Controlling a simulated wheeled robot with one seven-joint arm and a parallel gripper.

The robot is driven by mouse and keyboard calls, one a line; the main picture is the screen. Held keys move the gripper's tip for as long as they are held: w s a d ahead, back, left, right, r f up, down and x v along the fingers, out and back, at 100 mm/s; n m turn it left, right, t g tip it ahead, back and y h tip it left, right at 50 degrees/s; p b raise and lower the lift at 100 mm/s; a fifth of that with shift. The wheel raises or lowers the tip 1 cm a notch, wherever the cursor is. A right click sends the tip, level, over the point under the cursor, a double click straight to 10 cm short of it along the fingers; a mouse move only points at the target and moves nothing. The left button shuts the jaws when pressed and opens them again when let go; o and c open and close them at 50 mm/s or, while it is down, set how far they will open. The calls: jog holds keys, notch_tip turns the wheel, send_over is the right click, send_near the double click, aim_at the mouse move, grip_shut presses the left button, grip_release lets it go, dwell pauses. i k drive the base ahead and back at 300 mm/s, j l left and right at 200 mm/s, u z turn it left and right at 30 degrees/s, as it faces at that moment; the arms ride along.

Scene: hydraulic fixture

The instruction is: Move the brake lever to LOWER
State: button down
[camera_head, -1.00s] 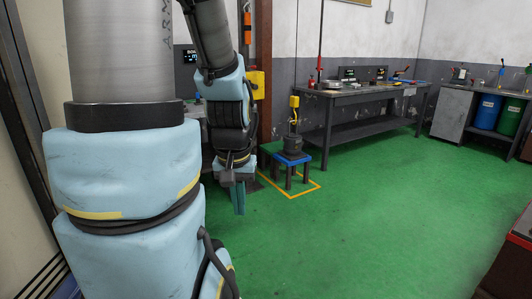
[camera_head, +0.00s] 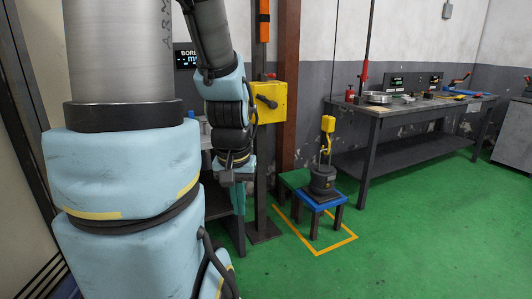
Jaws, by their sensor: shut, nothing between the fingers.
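A yellow box (camera_head: 280,110) is mounted on a post in front of the brown column, just right of my arm. A dark lever (camera_head: 267,102) shows on its front face; it looks like the brake lever. Its LOWER marking cannot be read, and its exact position is too small to tell. My gripper (camera_head: 239,203) points down, shut and empty, below and left of the yellow box and apart from it. My forearm overlaps the box's left edge in the picture.
A dark weight (camera_head: 322,180) under a yellow hook (camera_head: 328,126) stands on a blue-topped stool (camera_head: 321,199) inside a yellow floor outline. A long workbench (camera_head: 400,107) stands along the back wall. The green floor at right is clear.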

aim_at(263, 76)
jog(key=i+l+u, duration=0.15)
jog(key=i+u, duration=0.2)
jog(key=i+l+u, duration=0.75)
jog(key=i, duration=0.15)
